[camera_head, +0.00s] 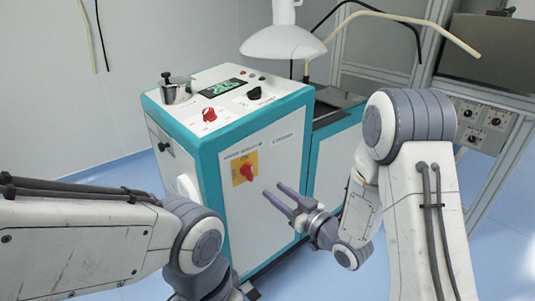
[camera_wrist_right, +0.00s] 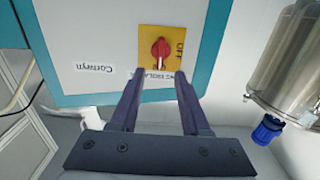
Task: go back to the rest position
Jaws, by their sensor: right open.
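My right gripper (camera_head: 274,190) is open and empty in front of the teal and white machine cabinet (camera_head: 285,215). Its two dark fingers point toward the red rotary switch (camera_head: 247,172) on the yellow plate (camera_head: 238,162) and look apart from it. In the right wrist view the open fingers (camera_wrist_right: 159,74) frame the area by the red switch (camera_wrist_right: 160,49), with nothing between them. My left arm (camera_head: 90,235) reaches in from the left, and its gripper is not visible.
The cabinet top has a green-lit display (camera_head: 228,86), a red knob (camera_head: 209,114), a black knob (camera_head: 254,93) and a metal pot (camera_head: 177,91). A white lamp-like hood (camera_head: 283,42) hangs above. A metal frame and control box (camera_head: 482,122) stand right. Blue floor (camera_head: 110,176) lies left.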

